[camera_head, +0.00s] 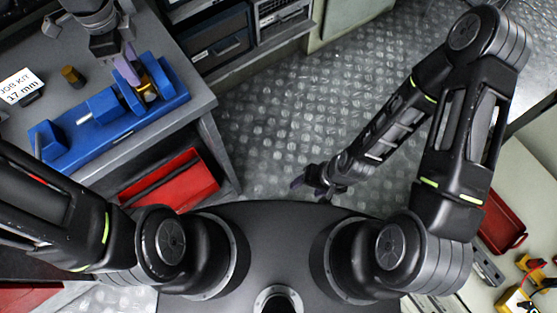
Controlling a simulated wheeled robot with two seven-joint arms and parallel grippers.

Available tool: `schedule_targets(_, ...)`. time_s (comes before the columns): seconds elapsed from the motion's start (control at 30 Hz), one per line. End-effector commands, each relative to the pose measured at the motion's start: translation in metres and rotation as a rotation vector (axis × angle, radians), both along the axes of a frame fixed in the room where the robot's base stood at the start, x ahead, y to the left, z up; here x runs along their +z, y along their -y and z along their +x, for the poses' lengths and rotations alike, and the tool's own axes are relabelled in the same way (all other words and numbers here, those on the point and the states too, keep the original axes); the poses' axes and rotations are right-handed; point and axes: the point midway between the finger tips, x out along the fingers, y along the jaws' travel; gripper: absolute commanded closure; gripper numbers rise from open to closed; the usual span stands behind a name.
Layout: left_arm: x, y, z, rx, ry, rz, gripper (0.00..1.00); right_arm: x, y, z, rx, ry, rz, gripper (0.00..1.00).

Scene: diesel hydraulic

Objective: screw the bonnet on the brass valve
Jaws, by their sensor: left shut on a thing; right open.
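The brass valve (149,88) is clamped between the jaws of a blue vise (107,107) on the grey bench at the upper left. My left gripper (128,66) comes down from the top edge, its purple fingers at the valve's upper left. It is shut on what seems to be the bonnet, which the fingers mostly hide; I cannot tell whether it touches the valve or how its thread sits. My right gripper (310,190) is open and empty above the floor, well away from the bench.
A short brass cylinder (72,76) stands on the bench left of the vise, beside a white "JOB KIT 17 mm" card (20,87). A red drawer (170,181) is below the bench edge. A red tray (501,224) lies on the right-hand surface. The patterned metal floor (290,120) is clear.

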Motion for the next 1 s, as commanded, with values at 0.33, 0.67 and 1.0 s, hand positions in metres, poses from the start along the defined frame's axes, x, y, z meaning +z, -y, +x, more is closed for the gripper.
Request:
schedule_targets(0.33, -0.0005, 0.0001, 0.0001, -0.649, 0.0, 0.0, 0.98, 0.0, 0.0, 0.0, 0.0, 0.0, 0.0, 0.4)
schedule_targets(0.67, -0.0007, 0.0, 0.0001, -0.913, 0.0, 0.0, 0.98, 0.0, 0.0, 0.0, 0.0, 0.0, 0.0, 0.4)
schedule_targets(1.0, -0.0006, -0.0001, 0.0001, -0.909, 0.0, 0.0, 0.49, 0.0, 0.0, 0.0, 0.0, 0.0, 0.0, 0.4)
